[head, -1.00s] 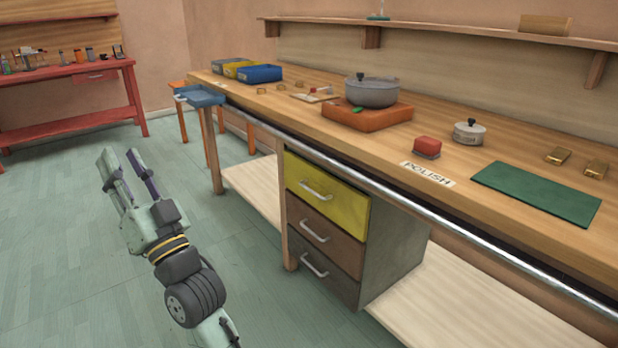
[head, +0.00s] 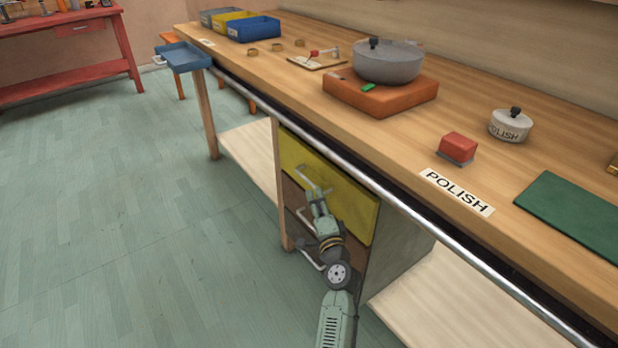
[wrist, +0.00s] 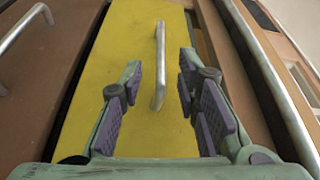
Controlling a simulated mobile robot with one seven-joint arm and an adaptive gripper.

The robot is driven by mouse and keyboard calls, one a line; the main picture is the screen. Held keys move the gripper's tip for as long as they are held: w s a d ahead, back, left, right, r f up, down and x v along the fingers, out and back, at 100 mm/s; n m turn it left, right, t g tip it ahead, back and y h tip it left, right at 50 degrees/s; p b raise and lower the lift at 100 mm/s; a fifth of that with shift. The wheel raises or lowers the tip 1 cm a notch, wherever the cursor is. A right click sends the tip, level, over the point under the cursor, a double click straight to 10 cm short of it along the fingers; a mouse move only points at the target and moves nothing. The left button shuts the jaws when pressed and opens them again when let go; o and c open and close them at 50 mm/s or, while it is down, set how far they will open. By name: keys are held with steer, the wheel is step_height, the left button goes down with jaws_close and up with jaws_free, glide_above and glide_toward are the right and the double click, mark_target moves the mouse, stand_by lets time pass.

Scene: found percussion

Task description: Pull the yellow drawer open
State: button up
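The yellow drawer (head: 345,194) is the top one of the cabinet under the bench, and its front looks shut. Its pale metal bar handle (head: 306,176) also shows in the wrist view (wrist: 160,62), standing out from the yellow face (wrist: 112,45). My gripper (head: 316,198) is in front of the drawer, close to the handle. In the wrist view my gripper (wrist: 160,82) is open, with one purple-padded finger on each side of the handle. The handle lies between the fingers in the picture; neither finger visibly touches it. Part of the drawer front is hidden behind my gripper in the head view.
A brown drawer (head: 294,199) with its own handle (head: 311,257) lies below. A metal rail (head: 400,205) runs along the bench edge above the drawers. The bench (head: 290,75) carries a pot, a red block and trays. Floor (head: 150,230) to the left is clear.

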mark_target(309, 180)
steer(key=p+x, duration=0.1)
steer(key=x, duration=0.7)
steer(key=shift+w+r, duration=0.1)
steer(key=shift+w, duration=0.1)
steer(key=shift+c, duration=0.6)
jaws_close()
